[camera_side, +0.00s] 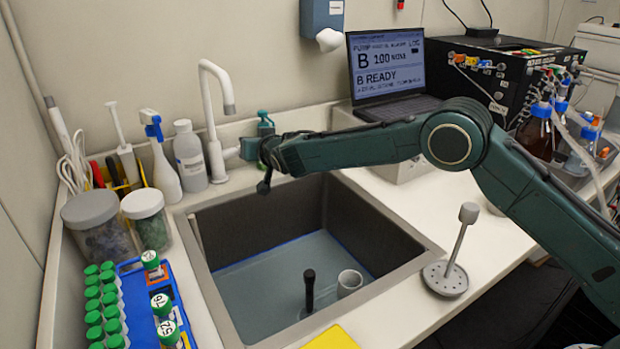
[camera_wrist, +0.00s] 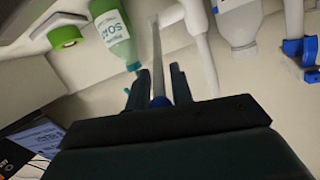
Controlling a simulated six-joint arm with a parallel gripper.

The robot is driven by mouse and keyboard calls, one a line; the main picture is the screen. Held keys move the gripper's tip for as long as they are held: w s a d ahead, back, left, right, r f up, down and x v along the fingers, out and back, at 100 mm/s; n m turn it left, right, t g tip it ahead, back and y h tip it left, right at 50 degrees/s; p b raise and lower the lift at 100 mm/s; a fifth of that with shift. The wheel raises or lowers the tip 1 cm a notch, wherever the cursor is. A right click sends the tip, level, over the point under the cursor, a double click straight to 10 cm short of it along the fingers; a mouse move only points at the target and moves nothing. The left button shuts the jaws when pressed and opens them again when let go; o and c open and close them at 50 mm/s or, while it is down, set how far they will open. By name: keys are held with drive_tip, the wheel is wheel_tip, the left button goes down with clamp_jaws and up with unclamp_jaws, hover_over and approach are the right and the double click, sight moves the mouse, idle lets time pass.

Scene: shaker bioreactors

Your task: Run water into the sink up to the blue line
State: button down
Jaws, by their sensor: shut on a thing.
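The sink (camera_side: 262,212) is a dark grey basin with a blue line (camera_side: 270,249) around its inner wall. A flat blue-grey surface that looks like water (camera_side: 265,285) meets the wall at or very near the line; I cannot tell the exact gap. The white tap (camera_side: 212,115) arches at the sink's back left, and no stream shows under its spout. My gripper (camera_side: 265,183) is at the back rim beside the tap. In the wrist view my gripper (camera_wrist: 158,88) is shut on a thin grey tap lever (camera_wrist: 156,55) with a blue end.
A dark upright post (camera_side: 309,288) and a white cup (camera_side: 349,283) are in the sink. A green soap bottle (camera_wrist: 113,35) is close to my gripper. Bottles (camera_side: 189,152), jars (camera_side: 147,217) and a blue tube rack (camera_side: 143,290) crowd the left. A strainer (camera_side: 445,278) sits right of the sink.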

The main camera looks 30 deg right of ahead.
drive_tip(key=shift+w+r+g, duration=0.35)
drive_tip(key=shift+r+g, duration=0.15)
drive_tip(key=shift+r, duration=0.05)
drive_tip(key=c, duration=1.5)
unclamp_jaws()
drive_tip(key=shift+s, duration=0.1)
drive_tip(key=shift+s+a+r, duration=0.1)
drive_tip(key=shift+s+r, duration=0.15)
drive_tip(key=shift+s, duration=0.35)
drive_tip(key=shift+v, duration=6.15)
